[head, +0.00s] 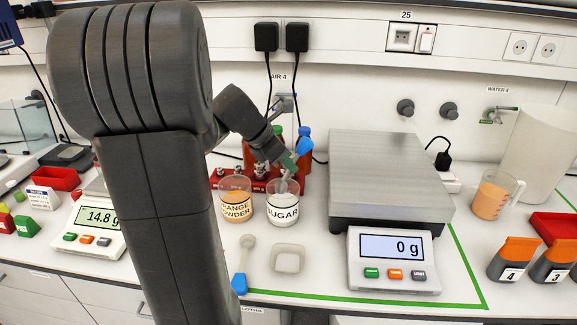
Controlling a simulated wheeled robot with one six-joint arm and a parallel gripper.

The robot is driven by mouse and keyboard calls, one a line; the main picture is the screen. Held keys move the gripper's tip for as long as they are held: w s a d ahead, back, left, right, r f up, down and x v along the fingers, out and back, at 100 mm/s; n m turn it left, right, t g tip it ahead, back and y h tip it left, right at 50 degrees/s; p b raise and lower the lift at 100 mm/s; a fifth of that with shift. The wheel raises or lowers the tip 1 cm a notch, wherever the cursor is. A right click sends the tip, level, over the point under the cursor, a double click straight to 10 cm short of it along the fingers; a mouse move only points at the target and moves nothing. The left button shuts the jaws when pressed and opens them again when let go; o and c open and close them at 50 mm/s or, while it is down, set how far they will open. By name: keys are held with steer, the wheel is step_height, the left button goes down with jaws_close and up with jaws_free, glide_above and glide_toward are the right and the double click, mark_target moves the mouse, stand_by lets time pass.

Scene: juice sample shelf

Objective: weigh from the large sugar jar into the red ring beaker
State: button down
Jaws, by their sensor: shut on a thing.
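The clear jar labelled SUGAR (284,212) stands on the bench, holding white contents. My gripper (287,163) is above its mouth, shut on a scoop (304,147) with a blue handle end that tilts up to the right. The scoop's pale lower part points down into the jar mouth; whether it touches the sugar is too small to tell. I cannot make out a red ring beaker.
A jar labelled orange powder (236,210) stands just left of the sugar. A second blue-handled scoop (244,262) and a white dish (288,259) lie in front. The large balance (389,180) at right reads 0 g and its plate is empty. Bottles stand behind.

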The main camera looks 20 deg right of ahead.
mark_target(310, 144)
steer(key=shift+a+f+b, duration=0.1)
steer(key=shift+f+b, duration=0.7)
steer(key=shift+b, duration=0.2)
steer(key=f+b, duration=0.5)
steer(key=shift+a, duration=0.2)
steer(key=shift+d+r+p, duration=0.15)
steer(key=shift+r+p, duration=0.4)
steer(key=shift+p, duration=0.3)
steer(key=y+p, duration=0.1)
steer(key=p, duration=0.1)
steer(key=d+y+p, duration=0.1)
steer(key=p, duration=0.1)
steer(key=shift+r+p, duration=0.25)
steer(key=shift+p, duration=0.05)
steer(key=d+r+y+p, duration=0.1)
steer(key=y+p, duration=0.1)
steer(key=p, duration=0.3)
steer(key=y+p, duration=0.1)
steer(key=p, duration=0.5)
steer(key=shift+d+r+y, duration=0.35)
steer(key=shift+r+y, duration=0.05)
steer(key=d+r+y+p, duration=0.1)
steer(key=r+y, duration=0.1)
steer(key=d+r+y+p, duration=0.1)
steer(key=r+y, duration=0.1)
steer(key=d+r+y+p, duration=0.1)
steer(key=y+p, duration=0.1)
steer(key=shift+d+r, duration=0.1)
steer(key=shift+r, duration=0.3)
